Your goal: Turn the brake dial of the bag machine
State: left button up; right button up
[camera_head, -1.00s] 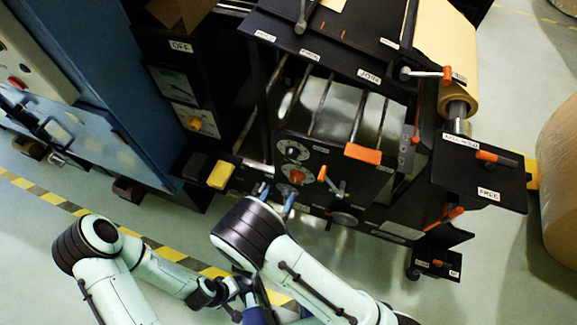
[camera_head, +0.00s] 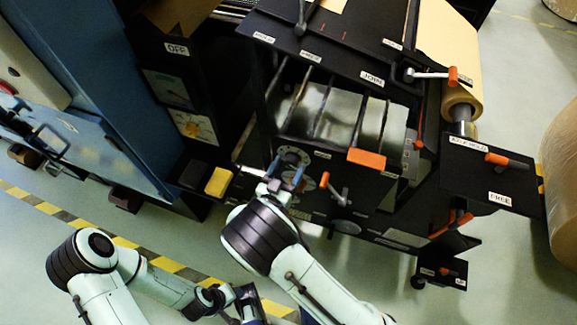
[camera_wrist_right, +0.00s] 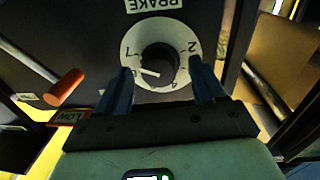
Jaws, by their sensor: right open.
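The brake dial (camera_wrist_right: 133,45) is a white numbered ring with a dark knob and a white pointer mark, below an upside-down BRAKE label in the right wrist view. In the head view it appears to be the upper round dial (camera_head: 290,155) on the dark machine front. My right gripper (camera_wrist_right: 164,86) is open, its two blue fingers on either side of the knob's lower part. I cannot tell whether they touch it. In the head view my right gripper (camera_head: 285,176) partly covers the orange-centred dial below. My left arm's end is low in the head view; its fingers cannot be made out.
An orange-tipped lever (camera_wrist_right: 65,86) is left of the dial in the wrist view. An orange-handled crank (camera_head: 325,180) is close right of my right gripper in the head view. A yellow block (camera_head: 218,182) is to its left. A paper roll (camera_head: 462,98) is at upper right.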

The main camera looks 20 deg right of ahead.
jog(key=shift+w+d, duration=0.3)
jog(key=c, duration=1.1)
jog(key=shift+o, duration=0.2)
